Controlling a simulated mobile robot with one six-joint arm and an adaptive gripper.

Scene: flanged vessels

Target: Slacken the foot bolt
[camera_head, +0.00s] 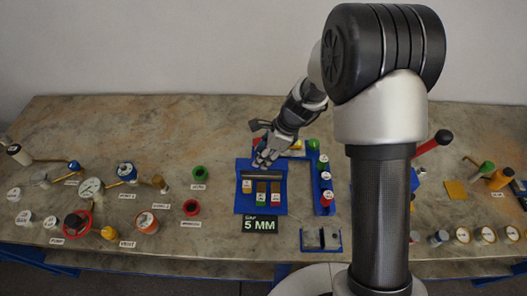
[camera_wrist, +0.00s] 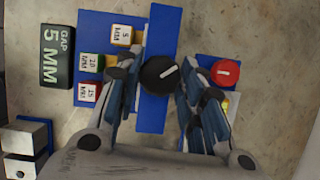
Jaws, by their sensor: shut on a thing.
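In the head view my gripper (camera_head: 266,156) points down at the back of the blue stand (camera_head: 243,206). I cannot make out a bolt shank or what lies under the knob; the fingers and knob hide it.
Yellow (camera_wrist: 122,36), green (camera_wrist: 91,63) and red (camera_wrist: 88,93) labelled blocks stand beside my fingers. A "GAP 5 MM" sign (camera_head: 260,225) is in front. A red-topped piece (camera_wrist: 225,72) stands close to the right finger.

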